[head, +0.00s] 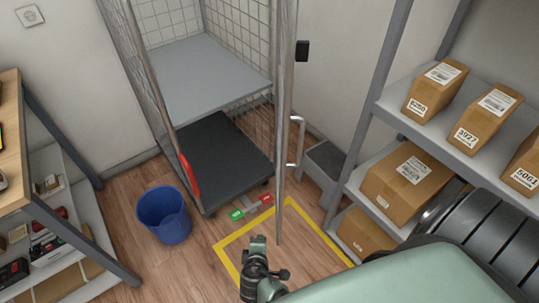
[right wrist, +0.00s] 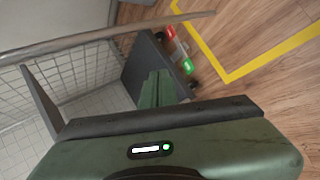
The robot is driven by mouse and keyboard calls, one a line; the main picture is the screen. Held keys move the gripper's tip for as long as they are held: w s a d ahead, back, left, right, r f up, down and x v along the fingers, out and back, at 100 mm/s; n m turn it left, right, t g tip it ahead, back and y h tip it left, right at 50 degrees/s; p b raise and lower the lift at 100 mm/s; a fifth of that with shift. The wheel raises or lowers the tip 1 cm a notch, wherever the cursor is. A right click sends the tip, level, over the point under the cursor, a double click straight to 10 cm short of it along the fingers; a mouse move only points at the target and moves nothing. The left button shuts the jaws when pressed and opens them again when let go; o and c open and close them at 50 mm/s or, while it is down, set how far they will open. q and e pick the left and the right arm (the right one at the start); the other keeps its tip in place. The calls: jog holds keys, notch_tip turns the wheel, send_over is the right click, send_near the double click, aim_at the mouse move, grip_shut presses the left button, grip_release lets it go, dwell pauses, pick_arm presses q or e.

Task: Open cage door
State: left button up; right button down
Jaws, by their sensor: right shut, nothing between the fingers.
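The wire roll cage (head: 150,85) stands against the back wall, with a grey shelf (head: 205,78) and a dark base (head: 215,160). Its door (head: 282,120) shows nearly edge-on at the cage's right side, jutting toward me. The cage front looks uncovered. A pale handle (head: 300,140) and a black fitting (head: 302,51) stick out right of the door. My right gripper (head: 257,244) is shut and empty, low in front of the cage and apart from the handle. Its green fingers (right wrist: 158,88) show in the right wrist view, with cage mesh (right wrist: 85,72) beyond. My left gripper is not in view.
A yellow floor outline (head: 232,262) lies under the door. A blue bin (head: 164,214) stands left of the cage. A bench (head: 20,150) is at left.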

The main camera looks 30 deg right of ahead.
jog(key=w+d+r+m+t+h+b, duration=0.15)
jog(key=w+r+h, duration=0.25)
jog(key=r, duration=0.9)
jog(key=w+d+r+m+t+h+b, duration=0.1)
jog(key=w+r+t+h, duration=0.25)
jog(key=r, duration=0.95)
jog(key=w+d+p, duration=0.4)
jog(key=d, duration=0.6)
jog(key=shift+d, duration=0.15)
jog(key=shift+r, duration=0.1)
